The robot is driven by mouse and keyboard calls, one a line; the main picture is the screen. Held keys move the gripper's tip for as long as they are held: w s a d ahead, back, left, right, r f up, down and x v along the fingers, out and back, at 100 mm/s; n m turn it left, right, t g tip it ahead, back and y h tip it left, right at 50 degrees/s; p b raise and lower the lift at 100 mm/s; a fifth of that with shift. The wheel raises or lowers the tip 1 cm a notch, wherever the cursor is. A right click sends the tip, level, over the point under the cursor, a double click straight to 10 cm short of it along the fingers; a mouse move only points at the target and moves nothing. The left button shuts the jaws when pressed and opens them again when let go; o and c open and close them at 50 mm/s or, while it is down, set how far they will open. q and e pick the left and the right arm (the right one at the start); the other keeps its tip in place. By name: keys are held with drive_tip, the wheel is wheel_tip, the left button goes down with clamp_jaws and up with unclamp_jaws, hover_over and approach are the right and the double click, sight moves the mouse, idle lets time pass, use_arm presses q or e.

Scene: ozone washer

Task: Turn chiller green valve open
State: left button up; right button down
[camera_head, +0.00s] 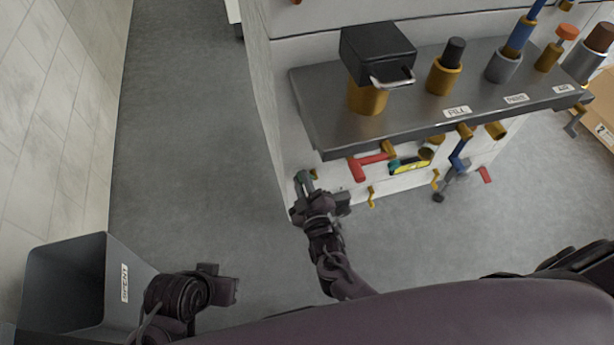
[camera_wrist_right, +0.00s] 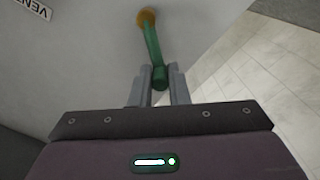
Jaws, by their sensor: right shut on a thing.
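The green valve handle (camera_wrist_right: 152,45) hangs from a brass stem (camera_wrist_right: 146,17) on the pale cabinet wall in the right wrist view. Its lower end sits between the fingers of my right gripper (camera_wrist_right: 160,76), which is shut on it. In the head view the green handle (camera_head: 304,179) is partly hidden by my right gripper (camera_head: 308,191), at the lower left corner of the cabinet front. My left gripper (camera_head: 229,286) is at the lower left, away from the cabinet, and its fingers are too unclear to judge.
A grey shelf (camera_head: 330,140) with brass fittings and a black box (camera_head: 375,50) juts out above my right gripper. A red handle (camera_head: 360,168) and a yellow handle (camera_head: 405,166) are to its right. A grey bin marked SPENT (camera_head: 112,275) stands at the left.

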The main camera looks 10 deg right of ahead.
drive_tip(key=f+n, duration=0.1)
drive_tip(key=n, duration=0.1)
drive_tip(key=a+f+n, duration=0.1)
drive_tip(key=n, duration=0.1)
use_arm(q)
drive_tip(key=shift+w, duration=0.1)
use_arm(e)
drive_tip(key=shift+a+f+n, duration=0.1)
drive_tip(key=shift+f+n, duration=0.3)
drive_tip(key=shift+n, duration=0.55)
drive_tip(key=shift+a+f+n, duration=0.1)
drive_tip(key=shift+f+n, duration=0.3)
drive_tip(key=shift+n, duration=0.55)
drive_tip(key=c, duration=1.4)
unclamp_jaws()
drive_tip(key=shift+s, duration=0.15)
